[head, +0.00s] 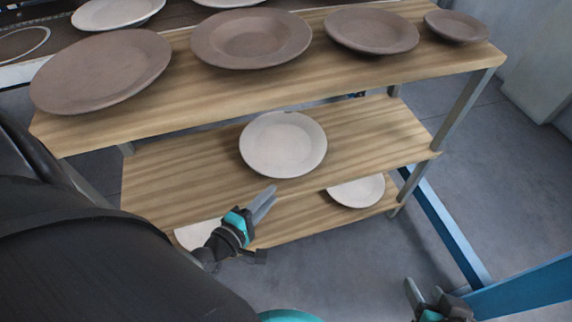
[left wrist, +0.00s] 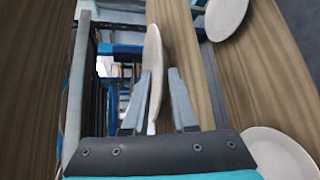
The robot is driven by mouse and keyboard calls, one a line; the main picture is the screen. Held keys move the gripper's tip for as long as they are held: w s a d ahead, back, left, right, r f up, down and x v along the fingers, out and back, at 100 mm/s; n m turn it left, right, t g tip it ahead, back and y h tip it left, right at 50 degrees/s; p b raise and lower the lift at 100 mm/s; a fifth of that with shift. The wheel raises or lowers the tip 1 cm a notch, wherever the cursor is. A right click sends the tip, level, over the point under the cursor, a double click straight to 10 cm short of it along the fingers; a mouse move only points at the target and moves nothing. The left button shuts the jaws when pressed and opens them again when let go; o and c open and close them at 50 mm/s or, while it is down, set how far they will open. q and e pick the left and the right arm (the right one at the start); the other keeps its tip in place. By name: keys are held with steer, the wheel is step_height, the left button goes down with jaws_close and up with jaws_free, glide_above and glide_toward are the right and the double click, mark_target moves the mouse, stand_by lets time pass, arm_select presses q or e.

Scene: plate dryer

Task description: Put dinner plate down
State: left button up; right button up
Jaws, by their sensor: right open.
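A pale dinner plate (head: 283,145) lies on the middle wooden shelf (head: 180,175), near its front edge. My left gripper (head: 270,196) is just in front of this plate's near rim. In the left wrist view the plate (left wrist: 153,70) appears edge-on between the spread fingers of my left gripper (left wrist: 160,95). A gap shows between the plate and the right-hand finger; I cannot tell whether the other finger touches it. My right gripper (head: 428,298) is open and empty at the lower right, away from the shelves.
Several brown plates, including a large one (head: 100,72), stand in a row on the top shelf (head: 300,85). Two pale plates (head: 357,190) (head: 197,235) lie on the bottom shelf. Metal posts (head: 465,105) support the shelves. A blue bar (head: 445,225) runs along the right. Middle-shelf room is free beside the plate.

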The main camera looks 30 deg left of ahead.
arm_select(q)
steer(key=s+d+r+m+g+h, duration=0.1)
steer(key=s+d+r+m+g, duration=0.1)
steer(key=d+m, duration=0.4)
steer(key=s+d+r+m+g, duration=0.2)
steer(key=d+r+m+g, duration=0.3)
steer(key=m, duration=1.1)
steer(key=shift+s+d+r+m+g+h, duration=0.15)
steer(key=shift+d+r+m+g+h, duration=0.25)
steer(key=shift+d, duration=0.3)
steer(key=shift+r, duration=0.1)
